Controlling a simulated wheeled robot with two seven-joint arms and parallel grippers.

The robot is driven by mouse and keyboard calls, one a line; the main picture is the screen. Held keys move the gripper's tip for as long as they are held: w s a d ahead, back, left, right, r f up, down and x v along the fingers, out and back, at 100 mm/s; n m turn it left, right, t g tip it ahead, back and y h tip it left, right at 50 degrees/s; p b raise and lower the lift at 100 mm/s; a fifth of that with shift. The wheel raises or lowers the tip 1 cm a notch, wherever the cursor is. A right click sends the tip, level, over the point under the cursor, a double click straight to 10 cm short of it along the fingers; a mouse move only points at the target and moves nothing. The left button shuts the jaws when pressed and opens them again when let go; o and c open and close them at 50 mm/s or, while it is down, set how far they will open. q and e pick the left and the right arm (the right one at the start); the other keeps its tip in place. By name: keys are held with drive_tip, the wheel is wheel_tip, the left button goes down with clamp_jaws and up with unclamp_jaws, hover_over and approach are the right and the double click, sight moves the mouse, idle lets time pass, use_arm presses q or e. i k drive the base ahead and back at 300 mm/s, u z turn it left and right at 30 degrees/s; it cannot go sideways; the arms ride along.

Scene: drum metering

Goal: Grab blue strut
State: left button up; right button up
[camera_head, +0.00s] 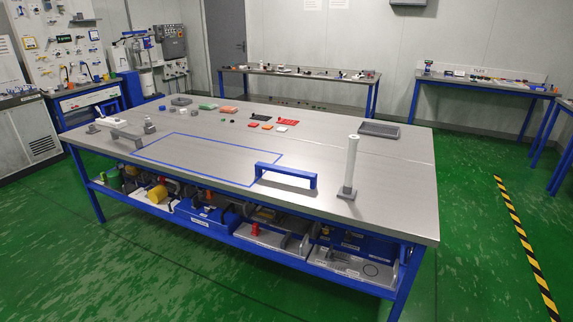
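The blue strut (286,171) is a handle-shaped blue bar with short legs at both ends. It stands on the grey workbench top (330,222) near the front edge, right of the middle. Its left end is at the right side of a blue outlined rectangle on the bench. Nothing touches the strut from above. Neither of my grippers is in the head view.
A white upright post (351,163) on a grey base stands right of the strut. A dark tray (379,130) lies behind it. Small red, orange and green parts lie at the back. A grey bracket (118,132) is at the left. Bins fill the lower shelf.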

sight(259, 166)
drive_tip(key=u, duration=0.1)
drive_tip(key=i, duration=1.8)
drive_tip(key=u, duration=0.2)
